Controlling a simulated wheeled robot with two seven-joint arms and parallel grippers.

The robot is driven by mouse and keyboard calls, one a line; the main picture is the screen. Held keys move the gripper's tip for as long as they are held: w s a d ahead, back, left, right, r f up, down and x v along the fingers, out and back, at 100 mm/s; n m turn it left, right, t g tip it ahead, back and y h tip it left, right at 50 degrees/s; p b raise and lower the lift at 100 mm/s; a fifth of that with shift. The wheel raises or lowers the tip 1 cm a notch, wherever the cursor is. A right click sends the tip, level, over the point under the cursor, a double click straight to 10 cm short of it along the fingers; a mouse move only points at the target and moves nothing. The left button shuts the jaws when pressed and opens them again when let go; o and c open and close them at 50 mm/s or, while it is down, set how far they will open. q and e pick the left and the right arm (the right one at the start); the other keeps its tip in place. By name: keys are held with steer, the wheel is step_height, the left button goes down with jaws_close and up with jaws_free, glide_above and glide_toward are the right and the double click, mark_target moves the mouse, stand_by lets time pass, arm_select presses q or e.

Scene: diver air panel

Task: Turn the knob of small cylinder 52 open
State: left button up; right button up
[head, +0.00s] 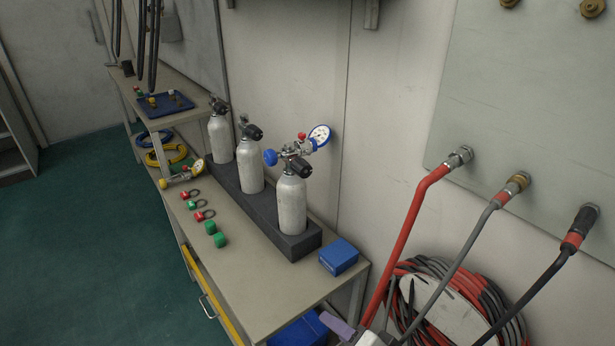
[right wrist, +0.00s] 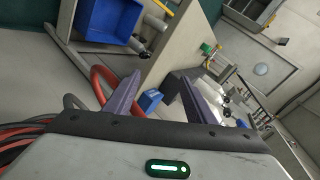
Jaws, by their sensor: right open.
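Three small white cylinders stand upright in a dark block on the bench: a near one (head: 292,205), a middle one (head: 249,165) and a far one (head: 220,138). I cannot read their numbers, so I cannot tell which is 52. Each has a black knob at its top, such as the near knob (head: 301,167) and middle knob (head: 254,132). The near cylinder carries a regulator with a blue knob (head: 270,157) and a white gauge (head: 320,136). My right gripper (head: 338,326) is low at the bottom edge, apart from the cylinders; its purple fingers are open and empty in the right wrist view (right wrist: 160,80). My left gripper is out of view.
A blue box (head: 339,257) sits at the bench's near end. Red and green small items (head: 205,215) line its left side, with a loose yellow regulator (head: 183,175) beyond. Hoses (head: 407,235) hang from the wall panel at the right, close to my right arm.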

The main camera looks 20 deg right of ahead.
steer(key=w+d+r+m+t+y+b, duration=0.1)
steer(key=w+d+r+m+t+b, duration=0.15)
steer(key=w+r+m, duration=0.9)
steer(key=m+t+y, duration=0.1)
steer(key=m+t, duration=0.2)
steer(key=m, duration=0.6)
glide_toward(307, 172)
steer(key=b+x, duration=0.2)
steer(key=x, duration=0.6)
steer(key=shift+w+f, duration=0.1)
steer(key=shift+f, duration=0.05)
steer(key=shift+w+a, duration=0.2)
steer(key=shift+w, duration=0.35)
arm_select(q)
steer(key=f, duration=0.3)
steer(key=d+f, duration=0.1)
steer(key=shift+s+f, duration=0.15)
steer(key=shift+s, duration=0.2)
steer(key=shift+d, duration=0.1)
arm_select(e)
steer(key=c, duration=1)
steer(key=shift+c, duration=0.2)
